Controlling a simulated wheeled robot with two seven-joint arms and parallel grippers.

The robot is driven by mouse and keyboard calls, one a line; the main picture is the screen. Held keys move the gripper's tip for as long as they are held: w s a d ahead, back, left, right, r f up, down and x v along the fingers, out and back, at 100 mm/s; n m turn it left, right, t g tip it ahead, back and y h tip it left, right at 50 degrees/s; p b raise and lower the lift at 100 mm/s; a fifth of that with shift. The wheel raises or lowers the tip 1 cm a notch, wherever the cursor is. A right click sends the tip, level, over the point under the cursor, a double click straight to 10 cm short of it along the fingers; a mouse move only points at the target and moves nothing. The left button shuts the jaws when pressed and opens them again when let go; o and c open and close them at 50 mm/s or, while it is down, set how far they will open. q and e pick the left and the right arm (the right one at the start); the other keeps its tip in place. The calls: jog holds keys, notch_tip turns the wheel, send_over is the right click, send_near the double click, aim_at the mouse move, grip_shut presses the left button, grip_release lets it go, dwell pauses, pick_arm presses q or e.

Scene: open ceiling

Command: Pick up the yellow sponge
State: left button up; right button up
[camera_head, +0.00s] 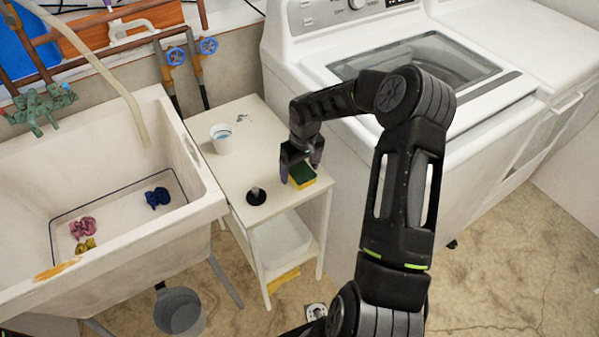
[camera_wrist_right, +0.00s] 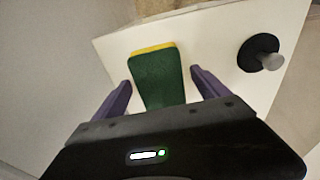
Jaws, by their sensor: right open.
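The yellow sponge (camera_head: 301,177) has a green top and lies on the small white table (camera_head: 240,181) near its right edge. My right gripper (camera_head: 300,160) is just above and beside it. In the right wrist view the sponge (camera_wrist_right: 156,80) shows its green face with a yellow edge, between the two purple fingers of the open right gripper (camera_wrist_right: 160,92). The fingers stand apart from the sponge on both sides. Part of the sponge's near end is hidden by the gripper body. My left gripper is not in view.
A black sink plug (camera_head: 257,196) and a white cup (camera_head: 222,138) stand on the table. The utility sink (camera_head: 195,205) is to the left, with several crumpled cloths in it. The washing machine (camera_head: 300,60) stands close on the right. A grey bucket (camera_head: 180,311) is on the floor.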

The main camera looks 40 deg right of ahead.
aim_at(300, 170)
jog(key=shift+c, duration=0.6)
jog(key=c, duration=1.3)
jog(key=shift+r, duration=0.1)
notch_tip(300, 170, up, 10)
jog(key=b, duration=0.1)
dwell(0.4)
